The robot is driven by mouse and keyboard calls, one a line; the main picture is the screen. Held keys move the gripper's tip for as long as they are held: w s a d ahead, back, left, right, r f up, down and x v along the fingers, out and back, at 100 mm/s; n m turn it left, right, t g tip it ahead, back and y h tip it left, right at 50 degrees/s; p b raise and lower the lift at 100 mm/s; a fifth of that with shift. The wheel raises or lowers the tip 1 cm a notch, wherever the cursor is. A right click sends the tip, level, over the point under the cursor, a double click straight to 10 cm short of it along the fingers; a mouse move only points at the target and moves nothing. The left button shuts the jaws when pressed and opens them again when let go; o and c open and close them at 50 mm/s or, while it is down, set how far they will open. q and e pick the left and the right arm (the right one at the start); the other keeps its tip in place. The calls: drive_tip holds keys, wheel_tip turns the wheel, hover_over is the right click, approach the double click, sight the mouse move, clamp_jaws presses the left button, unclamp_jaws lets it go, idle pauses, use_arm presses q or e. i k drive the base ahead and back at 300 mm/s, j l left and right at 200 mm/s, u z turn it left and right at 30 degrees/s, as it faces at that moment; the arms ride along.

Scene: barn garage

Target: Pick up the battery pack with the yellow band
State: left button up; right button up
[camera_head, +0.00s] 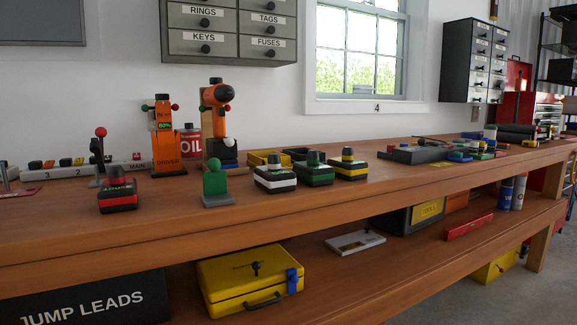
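The battery pack with the yellow band (350,168) stands on the wooden workbench (400,195). A pack with a red band (118,197) stands apart near the left. Neither of my grippers is in view.
A green block on a grey base (216,187) stands left of the row. Behind are an orange driver (167,140), an orange drill (215,125) and a yellow tray (265,158). A dark tray (415,153) lies right. The bench's front strip is clear.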

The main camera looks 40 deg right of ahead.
sight(349, 168)
drive_tip(key=l+u, duration=0.25)
drive_tip(key=k+l+u, duration=0.25)
drive_tip(key=l, duration=0.2)
drive_tip(key=l+u, duration=0.25)
drive_tip(key=k+l+u, duration=0.1)
drive_tip(key=l, duration=0.3)
drive_tip(key=k+l+u, duration=0.1)
drive_tip(key=l, duration=0.25)
drive_tip(key=k+l+u, duration=0.1)
drive_tip(key=k+l, duration=0.15)
drive_tip(key=l, duration=0.15)
